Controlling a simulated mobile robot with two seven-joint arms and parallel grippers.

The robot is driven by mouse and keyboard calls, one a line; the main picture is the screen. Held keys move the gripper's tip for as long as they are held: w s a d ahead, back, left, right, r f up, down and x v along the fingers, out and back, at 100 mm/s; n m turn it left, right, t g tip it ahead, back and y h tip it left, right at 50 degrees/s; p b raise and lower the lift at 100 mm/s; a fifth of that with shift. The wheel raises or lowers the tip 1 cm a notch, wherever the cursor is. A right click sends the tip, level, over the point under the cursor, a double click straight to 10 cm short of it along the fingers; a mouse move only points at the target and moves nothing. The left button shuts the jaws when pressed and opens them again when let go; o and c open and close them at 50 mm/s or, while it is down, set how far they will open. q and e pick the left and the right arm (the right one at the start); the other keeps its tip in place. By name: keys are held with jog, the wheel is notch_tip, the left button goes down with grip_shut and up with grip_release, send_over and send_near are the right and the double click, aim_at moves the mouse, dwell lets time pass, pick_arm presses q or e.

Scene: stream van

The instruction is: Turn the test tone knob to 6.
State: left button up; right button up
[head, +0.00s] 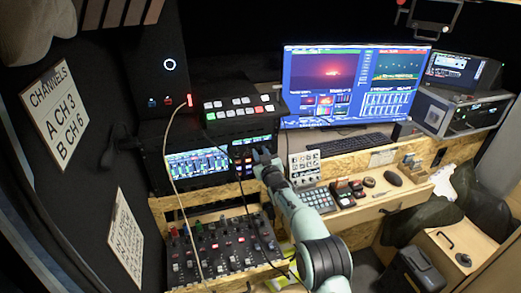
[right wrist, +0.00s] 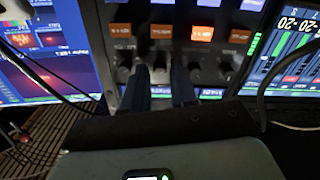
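A dark panel with a row of knobs under lit orange labels shows in the right wrist view; its label row includes an orange label (right wrist: 161,31). The labels are too blurred to read, so I cannot tell which knob is the test tone knob. My right gripper (right wrist: 161,84) points at this row with its two dark fingers apart. One knob (right wrist: 160,70) shows in the gap between them; I cannot tell whether they touch it. In the head view my right gripper (head: 263,158) is at the panel (head: 243,147) and partly hides it. My left gripper is not in view.
A monitor (head: 350,80) and keyboard (head: 350,144) are right of the panel. A switcher box (head: 238,112) sits above it. A mixer (head: 222,243) lies below, and a cable (head: 172,150) hangs at left. A sign (head: 55,112) reads "A CH 3, B CH 6".

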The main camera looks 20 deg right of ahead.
dwell(0.3)
grip_shut()
